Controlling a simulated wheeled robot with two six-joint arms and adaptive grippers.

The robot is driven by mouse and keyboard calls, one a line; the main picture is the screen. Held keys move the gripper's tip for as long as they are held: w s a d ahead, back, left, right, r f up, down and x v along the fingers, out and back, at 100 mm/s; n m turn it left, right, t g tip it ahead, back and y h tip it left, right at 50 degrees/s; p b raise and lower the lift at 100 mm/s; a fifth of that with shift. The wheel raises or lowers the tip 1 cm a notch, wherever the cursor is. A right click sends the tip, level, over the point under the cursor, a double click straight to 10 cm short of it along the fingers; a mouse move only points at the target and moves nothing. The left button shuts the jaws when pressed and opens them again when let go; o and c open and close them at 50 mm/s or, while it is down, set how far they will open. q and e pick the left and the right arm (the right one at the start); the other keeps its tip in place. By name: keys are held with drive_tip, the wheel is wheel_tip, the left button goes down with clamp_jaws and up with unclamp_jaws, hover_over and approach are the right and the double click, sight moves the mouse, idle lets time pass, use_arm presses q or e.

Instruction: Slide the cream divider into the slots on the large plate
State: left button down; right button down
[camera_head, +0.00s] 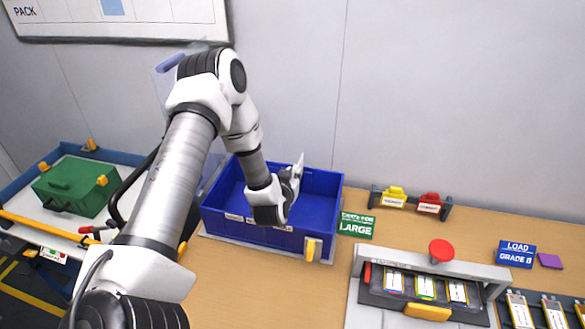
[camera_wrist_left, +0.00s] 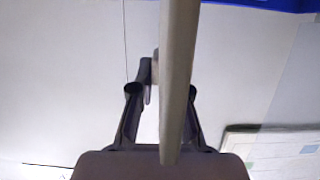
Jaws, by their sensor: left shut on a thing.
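The cream divider (camera_head: 299,170) shows as a thin pale upright strip at the end of my left arm. In the left wrist view the divider (camera_wrist_left: 179,75) is seen nearly edge-on, a long panel running from the top edge down between the fingers. My left gripper (camera_head: 292,178) is shut on it, above the right part of the blue crate (camera_head: 321,205). The gripper fingers also show in the left wrist view (camera_wrist_left: 161,92). A pale plate (camera_head: 213,237) lies under the crate; its slots cannot be made out. My right gripper is not in view.
A green sign (camera_head: 357,225) stands right of the crate. Yellow and red blocks sit in a rack (camera_head: 411,202) at the back. A fixture with a red knob (camera_head: 441,250) holds several cells at front right. A green box (camera_head: 75,187) is in the left tray.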

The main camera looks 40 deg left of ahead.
use_arm(q)
drive_tip(key=shift+f+b, duration=1.1)
drive_tip(key=shift+f, duration=0.3)
drive_tip(key=c, duration=1.1)
unclamp_jaws()
drive_tip(key=shift+o, duration=0.2)
drive_tip(key=v, duration=1.2)
drive_tip(key=shift+f, duration=0.1)
